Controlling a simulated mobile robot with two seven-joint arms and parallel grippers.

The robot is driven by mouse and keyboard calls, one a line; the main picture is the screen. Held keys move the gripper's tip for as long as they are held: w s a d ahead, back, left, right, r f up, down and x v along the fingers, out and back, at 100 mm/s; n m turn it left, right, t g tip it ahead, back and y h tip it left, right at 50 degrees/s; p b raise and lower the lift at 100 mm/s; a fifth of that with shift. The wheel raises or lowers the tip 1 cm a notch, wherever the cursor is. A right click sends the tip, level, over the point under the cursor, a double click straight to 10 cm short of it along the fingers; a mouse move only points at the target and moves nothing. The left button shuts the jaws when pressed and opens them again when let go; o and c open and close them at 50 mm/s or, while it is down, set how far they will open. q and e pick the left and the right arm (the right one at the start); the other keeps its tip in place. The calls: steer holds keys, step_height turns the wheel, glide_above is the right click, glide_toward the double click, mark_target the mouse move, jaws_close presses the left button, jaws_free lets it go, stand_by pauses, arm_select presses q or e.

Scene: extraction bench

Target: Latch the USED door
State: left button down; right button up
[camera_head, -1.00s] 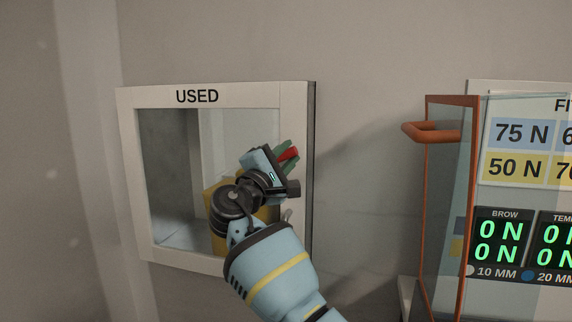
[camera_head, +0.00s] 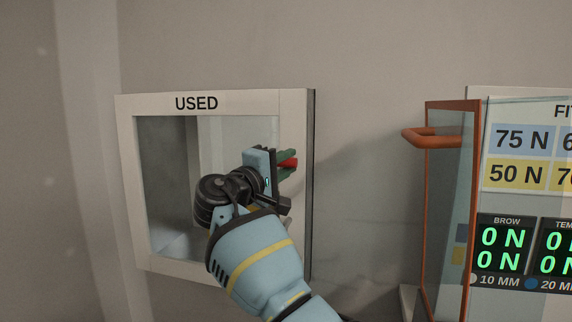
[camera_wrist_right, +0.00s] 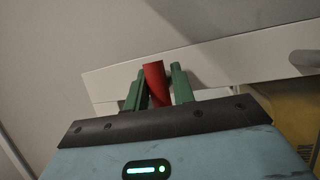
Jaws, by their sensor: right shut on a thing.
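The USED door (camera_head: 293,125) is a white frame around a clear window, set in a cabinet on the wall, left of centre in the head view. It looks flush or nearly so; I cannot tell whether it is fully closed. A red latch handle (camera_head: 289,162) is at its right stile, and shows in the wrist view (camera_wrist_right: 154,82). My right gripper (camera_head: 286,160) has its green fingers on either side of the red handle and is shut on it. The gripper and forearm hide part of the window and lower stile. My left gripper is not in view.
An orange-framed clear panel (camera_head: 450,200) with an orange handle (camera_head: 428,138) stands to the right, beside a board with force readings (camera_head: 530,155). Bare wall (camera_head: 365,180) lies between it and the USED door. A yellow thing (camera_wrist_right: 295,110) shows in the wrist view.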

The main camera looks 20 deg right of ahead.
steer(key=shift+s+a+r, duration=0.1)
steer(key=shift+r, duration=0.4)
steer(key=o, duration=0.9)
steer(key=shift+c, duration=0.2)
steer(key=shift+f, duration=0.2)
steer(key=shift+f, duration=0.1)
steer(key=b+v, duration=0.1)
steer(key=v, duration=0.6)
steer(key=shift+s+a, duration=0.2)
steer(key=shift+a, duration=0.15)
